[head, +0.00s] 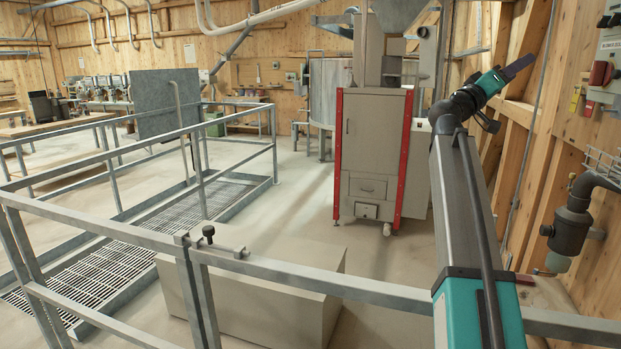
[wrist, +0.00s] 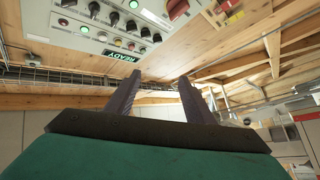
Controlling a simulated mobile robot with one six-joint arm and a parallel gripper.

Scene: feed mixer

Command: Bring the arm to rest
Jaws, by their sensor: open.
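My gripper (head: 520,65) is at the end of my raised arm, at the upper right of the head view, near the wooden wall. In the wrist view, its two dark fingers (wrist: 160,98) stand apart with nothing between them. My arm rises from the lower right of the head view, over the railing, and bends at the top. The gripper points up and to the right, clear of anything it could be touching as far as I can tell. In the wrist view, a control panel (wrist: 97,27) with knobs and a green READY display is above and beyond the fingers.
A galvanised railing (head: 300,278) crosses the front. A grey machine cabinet (head: 373,150) with red edges stands behind it. A beige block (head: 265,295) lies on the floor. On the right wall are a control box (head: 605,75) and a dark filter unit (head: 570,228). Open floor lies mid-left.

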